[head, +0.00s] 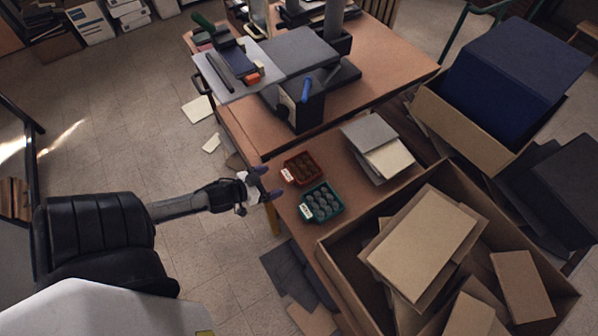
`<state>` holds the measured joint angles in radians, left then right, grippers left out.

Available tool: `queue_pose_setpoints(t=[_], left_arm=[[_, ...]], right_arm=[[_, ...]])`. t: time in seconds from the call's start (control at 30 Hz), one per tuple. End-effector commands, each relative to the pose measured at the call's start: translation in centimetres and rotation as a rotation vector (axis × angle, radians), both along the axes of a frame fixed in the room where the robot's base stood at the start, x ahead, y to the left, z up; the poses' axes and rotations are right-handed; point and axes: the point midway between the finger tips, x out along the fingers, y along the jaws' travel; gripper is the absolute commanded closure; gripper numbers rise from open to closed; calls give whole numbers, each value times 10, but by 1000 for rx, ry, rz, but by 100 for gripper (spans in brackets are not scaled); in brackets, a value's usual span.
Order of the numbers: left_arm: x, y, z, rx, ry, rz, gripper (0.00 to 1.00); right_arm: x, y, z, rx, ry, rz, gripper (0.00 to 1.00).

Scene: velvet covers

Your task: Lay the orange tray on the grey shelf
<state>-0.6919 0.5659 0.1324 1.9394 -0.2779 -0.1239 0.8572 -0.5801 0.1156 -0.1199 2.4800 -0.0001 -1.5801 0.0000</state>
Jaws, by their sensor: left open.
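The orange tray (302,168), reddish with a white label and several brown round things in it, sits on the brown table near its left edge. My left gripper (266,183) reaches in from the left, open and empty, just left of the tray and apart from it. My right gripper is out of view.
A green tray (322,202) with several grey round things stands just in front of the orange one. A big open carton (335,265) with boxes fills the front right. A machine with a blue handle (306,90) stands behind.

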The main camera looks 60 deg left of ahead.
Motion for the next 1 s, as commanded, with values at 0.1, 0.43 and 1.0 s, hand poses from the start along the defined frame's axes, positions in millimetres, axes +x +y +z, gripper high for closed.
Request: queue_pose_setpoints(t=[0.1,0.43,1.0], left_arm=[[5,1,-2,1,-1,0,11],[41,2,-19,2,-2,-2,11],[49,2,-22,0,1,0,27]], right_arm=[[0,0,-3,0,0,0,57],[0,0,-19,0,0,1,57],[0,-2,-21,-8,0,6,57]])
